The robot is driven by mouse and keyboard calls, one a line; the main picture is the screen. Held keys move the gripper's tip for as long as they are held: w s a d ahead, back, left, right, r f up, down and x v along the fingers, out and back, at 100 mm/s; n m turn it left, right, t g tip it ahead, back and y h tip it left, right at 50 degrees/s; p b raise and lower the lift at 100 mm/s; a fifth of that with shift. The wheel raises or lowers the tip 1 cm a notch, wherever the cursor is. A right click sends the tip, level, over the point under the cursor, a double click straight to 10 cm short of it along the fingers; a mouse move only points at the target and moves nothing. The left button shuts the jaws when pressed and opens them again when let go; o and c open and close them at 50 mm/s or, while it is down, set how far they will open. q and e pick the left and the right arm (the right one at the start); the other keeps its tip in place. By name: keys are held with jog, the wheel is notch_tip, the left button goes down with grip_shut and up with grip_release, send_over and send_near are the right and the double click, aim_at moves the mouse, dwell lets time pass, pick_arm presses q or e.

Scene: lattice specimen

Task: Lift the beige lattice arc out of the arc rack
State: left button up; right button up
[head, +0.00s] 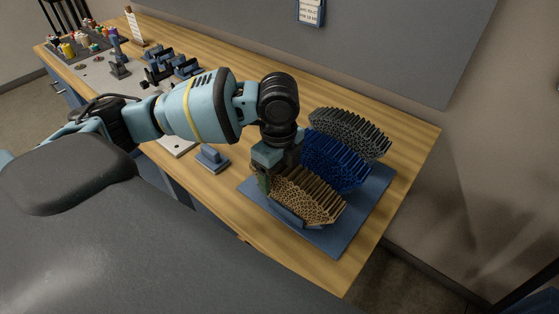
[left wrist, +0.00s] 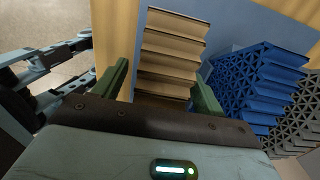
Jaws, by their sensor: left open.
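The beige lattice arc (head: 308,197) stands at the front of the blue arc rack (head: 378,193), on the near side of the blue arc (head: 336,162). In the left wrist view the beige arc (left wrist: 172,48) shows its stepped edge between the two green fingers. My left gripper (head: 264,180) is at the left end of the beige arc in the head view. Its fingers are open, one on each side of the arc (left wrist: 160,76); whether they touch it I cannot tell. The arc's underside is hidden. My right gripper is not in view.
A grey lattice arc (head: 352,130) stands behind the blue one in the rack. A small blue block on a base (head: 212,158) sits left of the rack. Dark holders (head: 170,68) and colored bottles (head: 75,45) are farther left. The table right of the rack is clear.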

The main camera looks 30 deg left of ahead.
pick_arm(q)
jog(key=shift+f, duration=0.3)
jog(key=c, duration=1.1)
jog(key=o, duration=0.5)
jog(key=c, duration=0.4)
